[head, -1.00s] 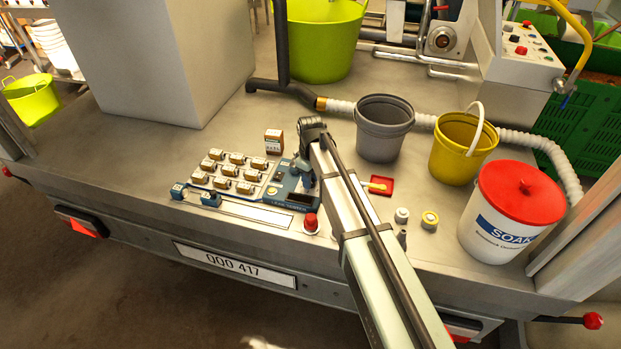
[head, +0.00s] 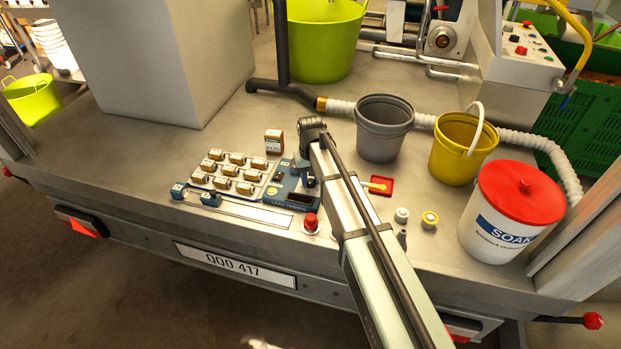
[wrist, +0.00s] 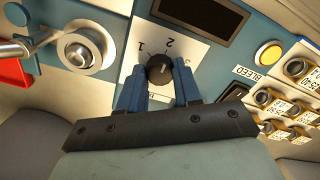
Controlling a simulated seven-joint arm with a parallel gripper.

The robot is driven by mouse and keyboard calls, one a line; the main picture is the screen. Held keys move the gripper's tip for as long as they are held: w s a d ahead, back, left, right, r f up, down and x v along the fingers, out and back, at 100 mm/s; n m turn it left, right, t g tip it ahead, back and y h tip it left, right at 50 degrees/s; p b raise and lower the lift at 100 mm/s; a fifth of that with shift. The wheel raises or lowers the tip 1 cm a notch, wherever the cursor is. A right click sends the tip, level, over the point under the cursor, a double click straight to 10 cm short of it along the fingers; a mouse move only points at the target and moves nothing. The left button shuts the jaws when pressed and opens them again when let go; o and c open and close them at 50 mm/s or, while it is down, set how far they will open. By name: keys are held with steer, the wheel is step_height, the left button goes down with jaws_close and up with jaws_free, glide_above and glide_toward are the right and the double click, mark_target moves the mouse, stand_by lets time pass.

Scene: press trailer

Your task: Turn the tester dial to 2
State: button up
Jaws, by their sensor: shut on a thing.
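The blue tester (head: 273,199) stands on the trailer bed, to the left of my arm. In the wrist view its black round dial (wrist: 159,69) sits on a white plate (wrist: 176,32) with the figures 1, 2 and 3 showing upside down. My gripper (wrist: 160,78) is shut on the dial, one blue finger on each side. The fingers hide part of the plate, and I cannot tell for sure which figure the dial points to. In the head view my gripper (head: 307,181) is small and partly hidden by my arm.
The tester has a dark display (wrist: 205,14), a yellow button (wrist: 268,53) and a switch labelled BLEED (wrist: 236,94).

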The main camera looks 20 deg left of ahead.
mark_target(310, 181)
stand_by(0.5)
steer(key=o, duration=1)
steer(key=shift+o, duration=0.2)
step_height(310, 181, up, 14)
steer(key=shift+f, duration=0.15)
